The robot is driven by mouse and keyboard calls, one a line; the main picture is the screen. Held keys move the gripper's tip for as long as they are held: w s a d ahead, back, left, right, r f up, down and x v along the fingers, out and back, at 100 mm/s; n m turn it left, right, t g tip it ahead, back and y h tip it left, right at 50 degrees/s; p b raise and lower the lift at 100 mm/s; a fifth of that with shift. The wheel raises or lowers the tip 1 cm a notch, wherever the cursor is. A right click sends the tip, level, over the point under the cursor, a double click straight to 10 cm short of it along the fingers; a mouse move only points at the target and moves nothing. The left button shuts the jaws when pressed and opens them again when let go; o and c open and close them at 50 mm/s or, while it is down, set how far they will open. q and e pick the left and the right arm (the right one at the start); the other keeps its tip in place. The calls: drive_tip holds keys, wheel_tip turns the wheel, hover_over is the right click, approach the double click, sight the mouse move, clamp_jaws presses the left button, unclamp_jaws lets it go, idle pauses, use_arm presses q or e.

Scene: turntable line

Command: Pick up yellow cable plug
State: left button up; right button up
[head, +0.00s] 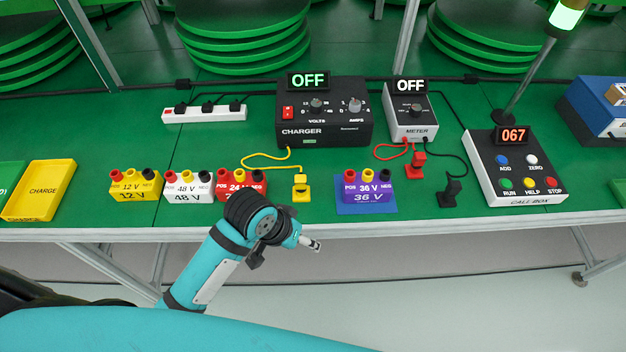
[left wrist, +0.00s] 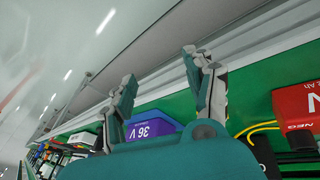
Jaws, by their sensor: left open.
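The yellow cable plug (head: 300,188) stands on the green bench top between the red battery and the purple 36 V battery. Its yellow cable (head: 262,156) runs back to the black charger (head: 322,115). My left gripper (head: 314,244) is in front of the bench's front edge, nearer to me than the plug and apart from it. In the left wrist view its two fingers (left wrist: 158,66) are spread with nothing between them. A yellow cable (left wrist: 256,128) shows there right of the fingers; I cannot make out the plug. My right gripper is not in view.
Close by stand the red battery (head: 240,184) and the purple battery (head: 368,188). The yellow CHARGE tray (head: 40,190) is at the left.

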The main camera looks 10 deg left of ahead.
use_arm(q)
drive_tip(key=w+d+r, duration=0.3)
drive_tip(key=w+r, duration=0.2)
wheel_tip(320, 180, up, 15)
drive_tip(key=n+g+y, duration=0.3)
drive_tip(key=n, duration=0.2)
hover_over(300, 177)
wheel_tip(300, 177, down, 12)
drive_tip(key=shift+r+p, duration=0.2)
drive_tip(key=shift+p, duration=0.2)
drive_tip(key=shift+f+p, duration=0.35)
drive_tip(key=shift+f, duration=2.4)
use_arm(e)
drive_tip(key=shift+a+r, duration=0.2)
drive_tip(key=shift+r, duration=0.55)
use_arm(q)
drive_tip(key=c, duration=1.1)
